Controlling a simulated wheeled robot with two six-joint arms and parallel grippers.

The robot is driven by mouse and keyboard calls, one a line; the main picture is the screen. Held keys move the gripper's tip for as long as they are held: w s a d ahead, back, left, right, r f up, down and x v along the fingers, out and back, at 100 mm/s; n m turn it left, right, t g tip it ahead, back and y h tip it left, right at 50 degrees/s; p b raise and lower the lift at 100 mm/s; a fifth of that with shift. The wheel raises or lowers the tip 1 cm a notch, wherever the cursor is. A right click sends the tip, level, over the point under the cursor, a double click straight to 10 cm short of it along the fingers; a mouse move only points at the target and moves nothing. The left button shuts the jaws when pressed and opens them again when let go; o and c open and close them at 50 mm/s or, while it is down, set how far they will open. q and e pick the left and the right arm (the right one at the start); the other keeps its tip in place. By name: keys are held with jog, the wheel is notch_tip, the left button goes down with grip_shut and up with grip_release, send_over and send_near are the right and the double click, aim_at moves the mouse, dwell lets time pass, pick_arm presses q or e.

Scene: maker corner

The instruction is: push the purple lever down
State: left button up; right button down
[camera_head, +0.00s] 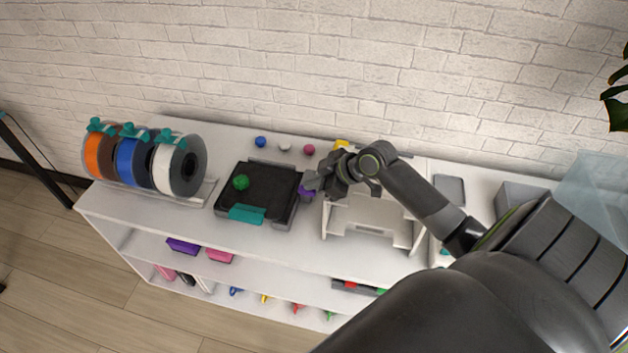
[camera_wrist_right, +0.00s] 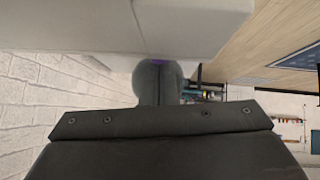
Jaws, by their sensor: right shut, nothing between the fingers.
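A purple lever knob (camera_head: 305,193) shows at the right side of a dark machine (camera_head: 258,186) with a teal front tab, on the white shelf top. My right gripper (camera_head: 311,184) is at the knob, coming from the right; its fingers are shut and empty. Whether the fingertips touch the knob, I cannot tell. In the right wrist view a sliver of purple (camera_wrist_right: 158,61) shows just beyond the closed fingers (camera_wrist_right: 160,80), which hide most of it. My left gripper is out of view.
Filament spools (camera_head: 140,160) stand at the left. A green ball (camera_head: 240,182) sits on the dark machine. A white frame-like device (camera_head: 370,222) stands under my right arm. Blue, white and pink knobs (camera_head: 309,149) are along the back, near the brick wall.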

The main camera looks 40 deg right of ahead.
jog(key=shift+s+a+f+b, duration=0.3)
jog(key=shift+s+a+f, duration=0.2)
jog(key=shift+a+f, duration=0.15)
jog(key=shift+d, duration=0.1)
